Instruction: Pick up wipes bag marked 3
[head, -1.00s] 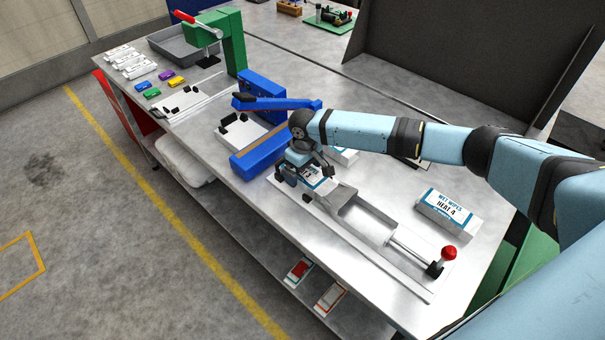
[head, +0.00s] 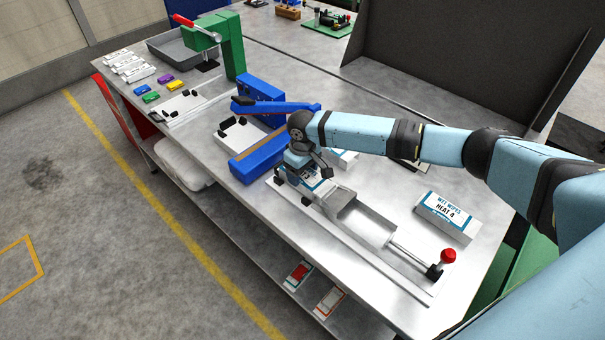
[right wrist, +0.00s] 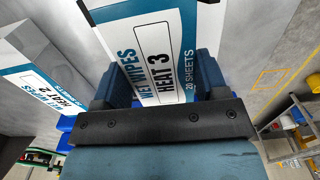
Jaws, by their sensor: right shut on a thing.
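The wipes bag marked 3 (right wrist: 152,55) is white and blue, with "WET WIPES HEAT 3" and "20 SHEETS" printed on it. It fills the top middle of the right wrist view. My right gripper (right wrist: 165,85) is shut on it, one dark blue finger on each side. In the head view the bag (head: 318,184) shows only in part under my right gripper (head: 302,178), at the left end of a metal fixture. I cannot tell whether the bag is clear of the fixture. My left gripper is not in view.
A bag marked 4 (head: 447,215) lies on the bench at right. A bag marked 2 (right wrist: 45,105) is close beside my gripper. The metal fixture (head: 365,225) has a red-knobbed rod (head: 447,256). A blue sealer (head: 262,155) stands just left of my gripper.

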